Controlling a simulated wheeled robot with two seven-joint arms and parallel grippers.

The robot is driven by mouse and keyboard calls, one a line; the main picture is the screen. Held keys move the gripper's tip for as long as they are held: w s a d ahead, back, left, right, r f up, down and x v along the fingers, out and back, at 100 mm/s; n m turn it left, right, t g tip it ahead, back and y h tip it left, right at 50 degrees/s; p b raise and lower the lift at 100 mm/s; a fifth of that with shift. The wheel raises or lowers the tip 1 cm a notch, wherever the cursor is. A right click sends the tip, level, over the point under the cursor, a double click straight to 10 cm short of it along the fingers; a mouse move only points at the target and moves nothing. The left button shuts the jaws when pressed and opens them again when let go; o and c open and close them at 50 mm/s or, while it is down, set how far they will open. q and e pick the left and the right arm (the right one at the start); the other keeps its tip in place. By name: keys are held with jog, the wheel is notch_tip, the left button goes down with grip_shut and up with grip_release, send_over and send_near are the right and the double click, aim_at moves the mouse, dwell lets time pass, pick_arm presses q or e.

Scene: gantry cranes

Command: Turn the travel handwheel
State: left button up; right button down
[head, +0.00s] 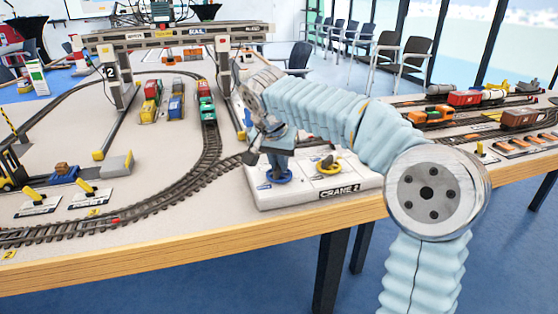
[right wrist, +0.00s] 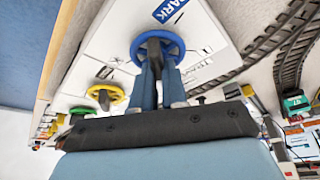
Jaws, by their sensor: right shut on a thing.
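The white control box marked CRANE 2 (head: 340,190) stands at the table's front edge. A blue handwheel (head: 266,184) sits on its left part and a yellow handwheel (head: 329,165) to the right of it. In the right wrist view the blue handwheel (right wrist: 173,40) is between my fingers, and the yellow handwheel (right wrist: 118,93) and a green one (right wrist: 80,110) lie to the left. My right gripper (head: 277,167) points down and is shut on the blue handwheel, hiding its middle. Which handwheel is labelled travel is not readable. My left gripper is not in view.
A gantry crane with a sign 2 (head: 110,72) spans the tracks behind the box. Model wagons (head: 206,103) stand on curved track (head: 170,190) to the left. More trains (head: 470,98) are at the right. My right arm covers much of the table's right middle.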

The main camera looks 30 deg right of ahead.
jog(key=c, duration=1.2)
grip_release()
jog(key=shift+o, duration=0.2)
jog(key=shift+r, duration=0.1)
jog(key=v, duration=1.3)
jog(key=shift+r, duration=0.3)
